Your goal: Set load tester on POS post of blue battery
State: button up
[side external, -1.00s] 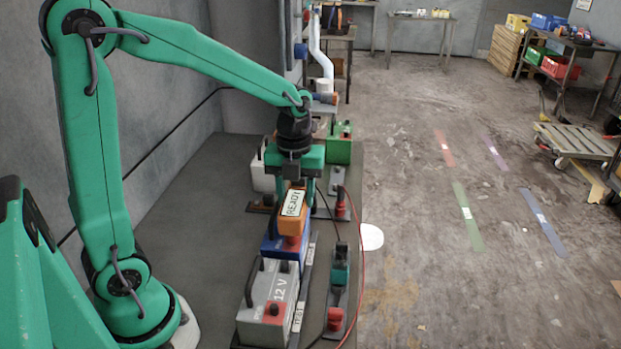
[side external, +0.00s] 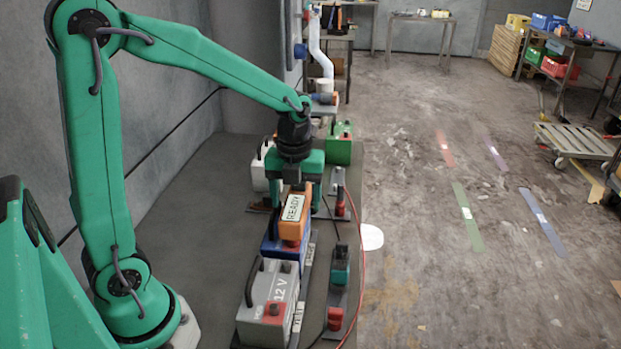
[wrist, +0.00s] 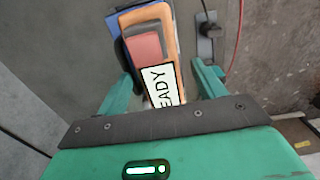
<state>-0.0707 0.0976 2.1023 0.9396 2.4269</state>
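The load tester (side external: 295,228) is orange with a white READY label and a red block at its near end. It stands on or against the top of the blue battery (side external: 270,247); the exact contact with the POS post is hidden. In the wrist view the tester (wrist: 174,45) lies between my fingers, with blue showing beside it. My gripper (side external: 296,197) is just behind and above the tester. In the wrist view my gripper (wrist: 162,76) has its fingers spread, with gaps on both sides of the tester.
A grey 12 V battery (side external: 268,300) with a red post stands in front of the blue one. A green battery (side external: 340,150) and a white one (side external: 262,172) stand behind. Red-and-black clamps and a teal tool (side external: 340,272) line the right side, with a red cable.

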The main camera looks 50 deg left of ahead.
aim_at(295, 201)
jog(key=shift+r, duration=3.9)
jog(key=shift+s, duration=0.1)
jog(key=n, duration=0.1)
jog(key=s+r+n, duration=0.1)
jog(key=n, duration=0.1)
jog(key=shift+s+d+t, duration=0.2)
jog(key=shift+s+t, duration=0.05)
jog(key=shift+t, duration=0.05)
jog(key=s+d+n+t, duration=0.1)
jog(key=s+n, duration=0.4)
jog(key=n, duration=0.7)
jog(key=s+d+r+n+t, duration=0.1)
jog(key=s+n+t, duration=0.3)
jog(key=n, duration=0.8)
jog(key=shift+s+r, duration=0.15)
jog(key=shift+s, duration=1)
jog(key=shift+c, duration=0.2)
